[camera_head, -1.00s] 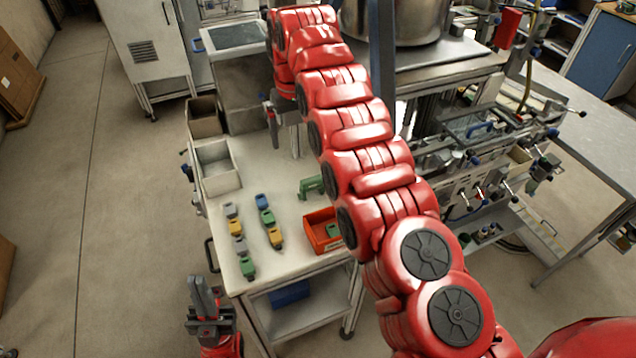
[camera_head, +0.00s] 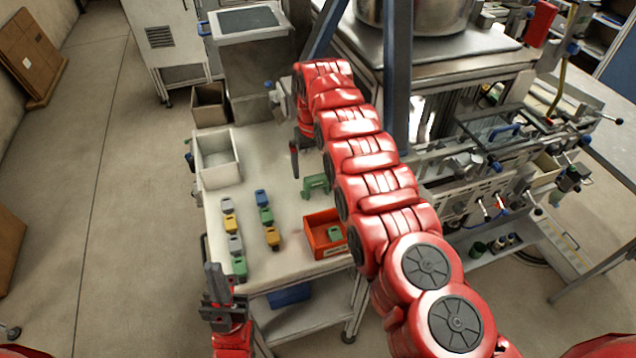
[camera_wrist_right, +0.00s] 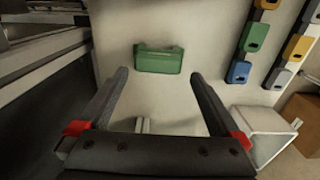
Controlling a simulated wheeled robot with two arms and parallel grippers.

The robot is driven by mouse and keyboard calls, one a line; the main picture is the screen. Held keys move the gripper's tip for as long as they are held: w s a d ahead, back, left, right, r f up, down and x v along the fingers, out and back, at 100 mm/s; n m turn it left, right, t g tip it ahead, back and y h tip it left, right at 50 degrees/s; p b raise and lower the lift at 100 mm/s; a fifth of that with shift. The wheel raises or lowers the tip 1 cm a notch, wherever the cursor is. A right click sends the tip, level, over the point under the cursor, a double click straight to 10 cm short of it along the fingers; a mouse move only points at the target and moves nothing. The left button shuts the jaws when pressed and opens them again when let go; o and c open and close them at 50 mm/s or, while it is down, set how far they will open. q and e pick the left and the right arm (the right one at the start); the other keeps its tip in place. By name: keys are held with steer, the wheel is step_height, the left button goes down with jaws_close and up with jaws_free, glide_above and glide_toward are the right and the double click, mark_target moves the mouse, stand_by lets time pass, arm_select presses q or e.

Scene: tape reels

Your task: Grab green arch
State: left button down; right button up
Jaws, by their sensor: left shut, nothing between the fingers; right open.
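The green arch (camera_head: 316,184) stands on the white table, partly behind my right arm in the head view. In the right wrist view the green arch (camera_wrist_right: 158,60) lies just beyond the fingertips, roughly centred between them. My right gripper (camera_wrist_right: 160,76) is open, with nothing between its fingers. In the head view my right gripper (camera_head: 295,158) is partly hidden by its arm, on the far side of the arch and apart from it. My left gripper (camera_head: 216,278) is shut and empty, pointing up beside the table's near left corner.
An orange-red bin (camera_head: 325,246) with a green piece in it stands near the arch. Two rows of coloured blocks (camera_head: 265,215) lie to the left. A white bin (camera_head: 218,160) and a brown box (camera_head: 208,106) stand further back. Bare table (camera_head: 285,195) lies between blocks and arch.

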mark_target(316, 177)
steer(key=shift+s+f, duration=0.15)
steer(key=shift+f, duration=0.55)
steer(key=f, duration=0.1)
steer(key=f+p, duration=0.1)
steer(key=f, duration=0.1)
steer(key=shift+s+d+f, duration=0.25)
steer(key=shift+s+d, duration=0.1)
steer(key=shift+d, duration=0.05)
steer(key=shift+w+f, duration=0.25)
steer(key=shift+f, duration=0.1)
steer(key=shift+a+r, duration=0.1)
steer(key=shift+a, duration=0.05)
steer(key=c, duration=1.2)
